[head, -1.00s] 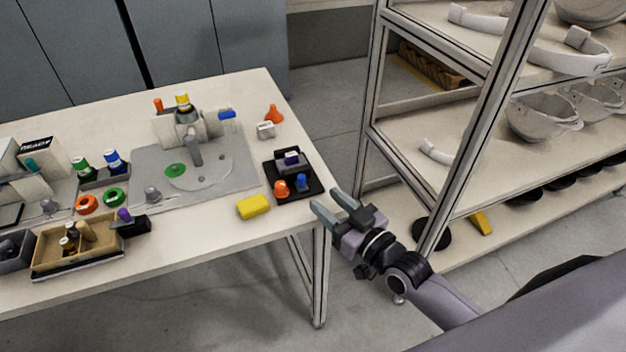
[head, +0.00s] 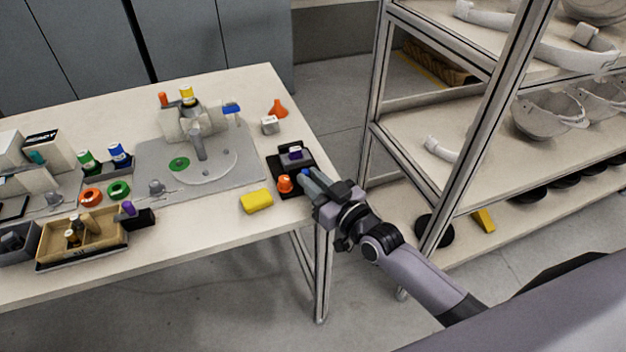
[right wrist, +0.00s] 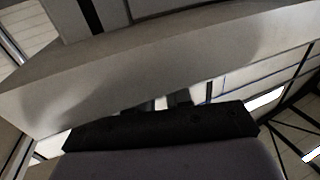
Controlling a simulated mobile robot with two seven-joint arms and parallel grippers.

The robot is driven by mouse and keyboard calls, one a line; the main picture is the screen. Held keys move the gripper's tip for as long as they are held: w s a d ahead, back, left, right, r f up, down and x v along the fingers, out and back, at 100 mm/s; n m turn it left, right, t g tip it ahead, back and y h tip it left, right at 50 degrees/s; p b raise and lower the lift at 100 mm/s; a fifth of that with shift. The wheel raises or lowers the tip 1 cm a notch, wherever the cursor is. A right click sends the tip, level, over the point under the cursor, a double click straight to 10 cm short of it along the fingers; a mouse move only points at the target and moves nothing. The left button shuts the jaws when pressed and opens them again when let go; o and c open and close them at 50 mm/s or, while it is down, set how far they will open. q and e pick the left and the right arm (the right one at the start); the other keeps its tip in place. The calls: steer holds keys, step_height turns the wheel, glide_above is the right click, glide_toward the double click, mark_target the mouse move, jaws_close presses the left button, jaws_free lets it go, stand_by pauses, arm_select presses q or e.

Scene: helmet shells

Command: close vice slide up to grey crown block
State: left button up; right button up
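On the table, a vice-like fixture of pale grey blocks (head: 178,126) stands at the back of a grey plate (head: 232,163). It has a blue handle (head: 231,108) at its right and a yellow-topped post (head: 187,93). I cannot make out which part is the slide or the crown block, or the gap between them. My right gripper (head: 308,181) is at the table's right edge, beside the black tray, well right of the fixture. Its two fingers look apart and empty; they show small in the right wrist view (right wrist: 168,103). My left gripper is not in view.
A black tray (head: 293,193) with orange and blue knobs lies by my right gripper. A yellow block (head: 257,200) lies left of it; an orange funnel (head: 277,109) stands behind. A wooden bin (head: 60,257) sits front left. A shelf rack (head: 405,150) stands close on the right.

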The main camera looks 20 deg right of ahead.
jaws_close()
steer(key=shift+w+r, duration=0.1)
steer(key=shift+w, duration=0.95)
steer(key=o, duration=0.6)
jaws_free()
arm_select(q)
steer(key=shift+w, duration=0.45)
arm_select(e)
steer(key=shift+v, duration=3.65)
